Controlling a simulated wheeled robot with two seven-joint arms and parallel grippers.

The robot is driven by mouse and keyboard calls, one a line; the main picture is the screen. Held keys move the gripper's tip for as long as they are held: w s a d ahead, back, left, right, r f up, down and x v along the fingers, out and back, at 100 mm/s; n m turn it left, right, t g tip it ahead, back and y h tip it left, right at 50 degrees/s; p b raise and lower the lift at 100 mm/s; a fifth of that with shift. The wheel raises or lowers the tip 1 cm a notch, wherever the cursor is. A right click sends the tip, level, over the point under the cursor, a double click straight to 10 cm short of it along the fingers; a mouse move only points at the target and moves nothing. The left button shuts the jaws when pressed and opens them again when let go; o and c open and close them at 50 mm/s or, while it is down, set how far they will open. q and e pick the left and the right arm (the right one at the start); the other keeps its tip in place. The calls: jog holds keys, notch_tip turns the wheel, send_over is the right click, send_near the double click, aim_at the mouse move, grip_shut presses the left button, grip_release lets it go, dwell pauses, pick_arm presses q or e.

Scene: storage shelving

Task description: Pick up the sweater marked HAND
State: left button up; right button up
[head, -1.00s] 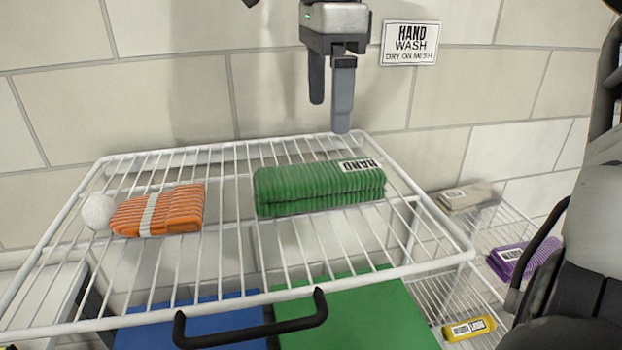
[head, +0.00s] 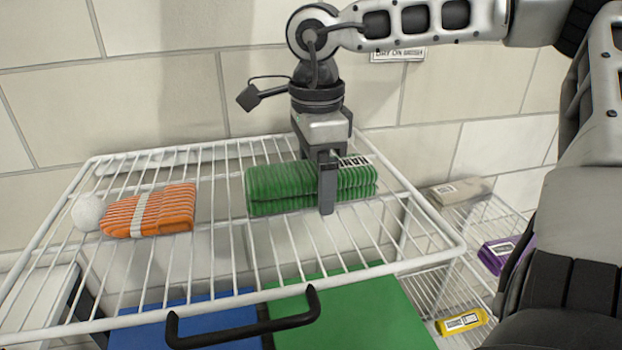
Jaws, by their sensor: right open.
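The green folded sweater (head: 281,190) lies on the white wire shelf (head: 205,308), with a white tag reading HAND at its upper right, partly hidden by my gripper. My right gripper (head: 325,200) points down at the right half of the sweater. One finger stands in front of the sweater's near side; the other finger is mostly hidden behind it. The jaws are open and straddle the sweater, and I cannot tell whether they touch it. My left gripper is not in view.
An orange striped knit hat (head: 150,212) with a white pompom lies on the shelf's left. A black handle (head: 243,326) is at the front edge. A lower rack at right holds a beige folded item (head: 460,191), a purple one (head: 495,254) and a yellow one (head: 461,322).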

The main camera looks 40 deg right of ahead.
jog(key=c, duration=1.2)
jog(key=shift+r, duration=0.15)
